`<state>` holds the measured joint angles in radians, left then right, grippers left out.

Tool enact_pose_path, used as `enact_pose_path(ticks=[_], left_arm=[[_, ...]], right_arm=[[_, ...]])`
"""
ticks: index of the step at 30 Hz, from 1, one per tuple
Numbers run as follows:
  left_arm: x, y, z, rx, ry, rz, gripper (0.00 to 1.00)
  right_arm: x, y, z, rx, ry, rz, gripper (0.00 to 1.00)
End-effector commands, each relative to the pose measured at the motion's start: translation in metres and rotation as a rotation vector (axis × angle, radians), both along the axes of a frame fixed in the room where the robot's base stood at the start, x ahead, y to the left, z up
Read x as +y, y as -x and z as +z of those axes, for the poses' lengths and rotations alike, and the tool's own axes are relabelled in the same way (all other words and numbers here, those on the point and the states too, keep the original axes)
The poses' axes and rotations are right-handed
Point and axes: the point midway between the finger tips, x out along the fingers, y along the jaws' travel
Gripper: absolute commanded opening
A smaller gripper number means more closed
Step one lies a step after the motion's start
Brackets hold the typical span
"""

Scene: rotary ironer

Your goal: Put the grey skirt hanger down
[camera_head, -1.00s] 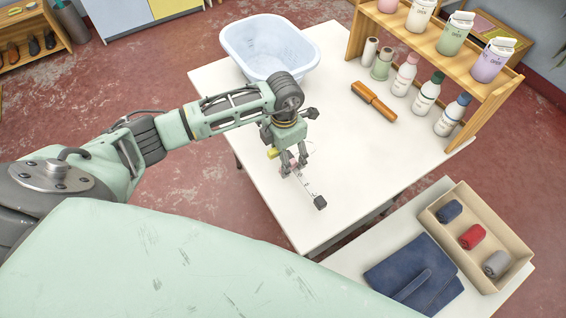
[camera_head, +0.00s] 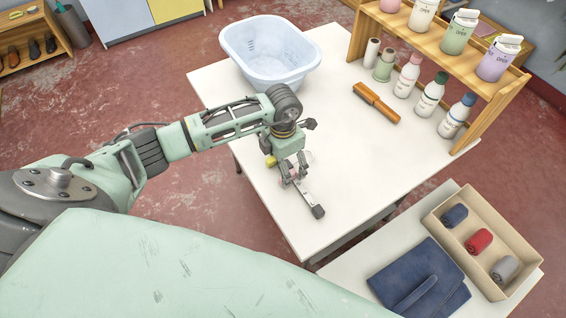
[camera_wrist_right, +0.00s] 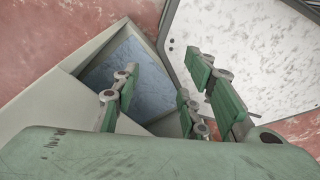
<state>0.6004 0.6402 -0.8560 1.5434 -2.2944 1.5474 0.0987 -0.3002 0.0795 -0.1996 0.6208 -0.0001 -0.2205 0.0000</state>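The grey skirt hanger (camera_head: 311,201) is a narrow grey bar with a dark clip at its near end, at the near part of the white table (camera_head: 370,150). My left gripper (camera_head: 294,179) points down over its far end, with its fingers around the bar; it seems shut on it, though the contact is small in view. The bar is at or just above the table top; I cannot tell whether it touches. In the right wrist view, my right gripper (camera_wrist_right: 165,88) is open and empty. The right gripper does not show in the head view.
A pale blue tub (camera_head: 268,52) stands at the table's far left. A lower surface holds folded blue cloth (camera_head: 420,280) and a box of rolls (camera_head: 437,222). The table around the hanger is clear.

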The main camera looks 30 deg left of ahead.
Motion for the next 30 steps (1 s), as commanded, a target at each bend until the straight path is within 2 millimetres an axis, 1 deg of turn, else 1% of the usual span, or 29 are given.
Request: enact_pose_path(ticks=[10,13,14,17,24,27,30], left_arm=[[0.000,0.000,0.001,0.000,0.000,0.000,0.87],[0.000,0.000,0.006,0.000,0.000,0.000,0.87],[0.000,-0.001,0.007,-0.002,0.001,0.000,0.87],[0.000,-0.001,0.021,-0.004,0.001,-0.001,0.87],[0.000,-0.002,0.074,-0.007,0.000,-0.001,0.87],[0.000,-0.001,0.093,-0.005,-0.001,-0.002,0.87],[0.000,-0.001,0.108,-0.004,0.000,0.000,0.87]], right_arm=[[0.000,0.000,0.000,0.000,0.000,0.000,0.40],[0.000,0.000,0.005,0.000,0.000,0.000,0.40],[0.000,0.000,0.003,0.000,0.000,0.000,0.40],[0.000,0.000,0.000,0.000,0.000,0.000,0.40],[0.000,0.000,-0.007,0.000,0.000,0.000,0.40],[0.000,0.000,-0.010,0.000,0.000,0.000,0.40],[0.000,0.000,-0.012,0.000,0.000,0.001,0.40]])
